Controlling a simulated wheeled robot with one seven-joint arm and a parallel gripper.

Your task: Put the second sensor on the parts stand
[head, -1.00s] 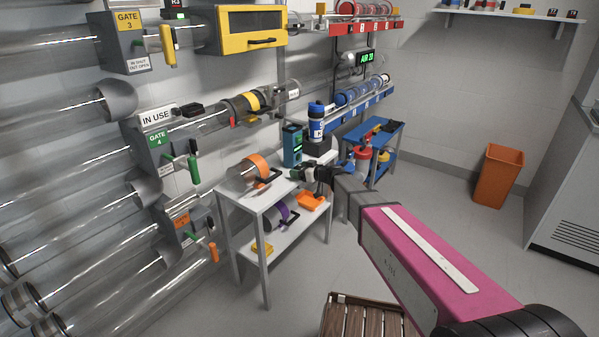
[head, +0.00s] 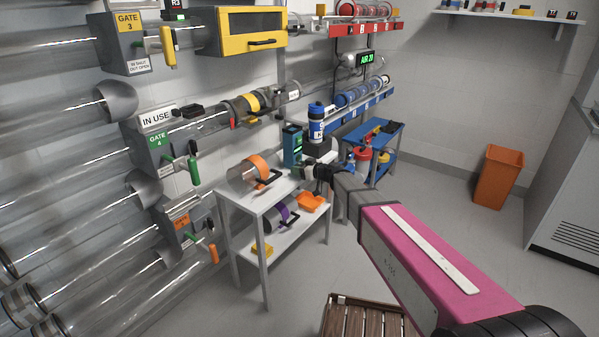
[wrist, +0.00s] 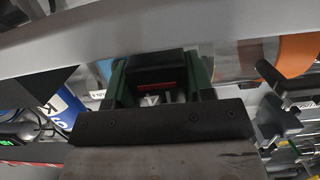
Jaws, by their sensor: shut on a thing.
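My gripper (head: 306,170) is over the right end of the white two-level stand (head: 246,203), which I take as the parts stand. In the wrist view my gripper (wrist: 155,84) has dark green fingers on both sides of a small black block with a red stripe (wrist: 154,68), likely the sensor. It is shut on this block. In the head view the held block is too small and dark to make out. I cannot tell whether it touches the stand top. Another black block (head: 190,110) sits on a clear tube at the left.
An orange-banded canister (head: 250,171) lies on the stand top, left of my gripper. A teal box (head: 292,146) and a blue bottle (head: 316,120) stand just behind. The lower shelf holds a purple-banded canister (head: 281,214) and an orange tray (head: 310,202). A wooden crate (head: 362,316) is in front.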

